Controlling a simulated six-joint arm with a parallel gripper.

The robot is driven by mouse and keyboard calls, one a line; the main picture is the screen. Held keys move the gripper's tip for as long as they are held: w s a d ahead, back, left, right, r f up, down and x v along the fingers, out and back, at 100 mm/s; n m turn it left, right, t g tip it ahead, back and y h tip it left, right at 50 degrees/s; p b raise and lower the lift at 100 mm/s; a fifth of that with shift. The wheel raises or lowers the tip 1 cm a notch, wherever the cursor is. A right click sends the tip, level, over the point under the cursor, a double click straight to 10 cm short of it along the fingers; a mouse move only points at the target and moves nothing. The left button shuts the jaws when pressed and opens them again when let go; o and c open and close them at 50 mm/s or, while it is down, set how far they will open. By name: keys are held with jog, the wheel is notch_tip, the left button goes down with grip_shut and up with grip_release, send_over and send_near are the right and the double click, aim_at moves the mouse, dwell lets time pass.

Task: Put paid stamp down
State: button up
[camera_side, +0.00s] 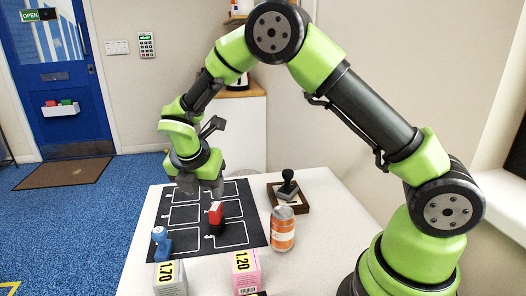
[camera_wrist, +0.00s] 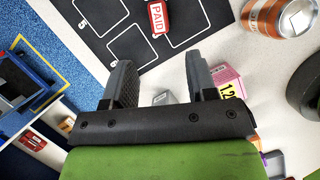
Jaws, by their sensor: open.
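The paid stamp (camera_side: 215,214), red and black, stands upright on the dark mat (camera_side: 250,232) in the side view. In the wrist view its red face (camera_wrist: 157,18) reads PAID, at the top edge of the picture, partly cut off. The mat has several white outlined boxes; the stamp stands at the near-right part, and I cannot tell exactly how it sits in its box. My gripper (camera_side: 202,190) is open above the mat, behind and above the stamp in the side view. In the wrist view the fingers (camera_wrist: 160,78) are apart with nothing held between them.
A blue stamp (camera_side: 161,241) stands at the mat's near-left corner. An orange can (camera_side: 283,230) stands right of the mat. A black-handled stamp (camera_side: 288,186) sits on a brown tray (camera_side: 303,209). Grey (camera_side: 171,280) and pink (camera_side: 246,273) price-tagged cartons stand at the front.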

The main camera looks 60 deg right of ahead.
jog(key=s+r+m+t+y, duration=0.3)
jog(key=s+r+m+y, duration=0.1)
jog(key=s+r+m, duration=1.15)
jog(key=s+a+r+m+t+y, duration=0.1)
jog(key=s+r+m+t+y, duration=0.1)
jog(key=s+m, duration=0.6)
jog(key=m, duration=0.3)
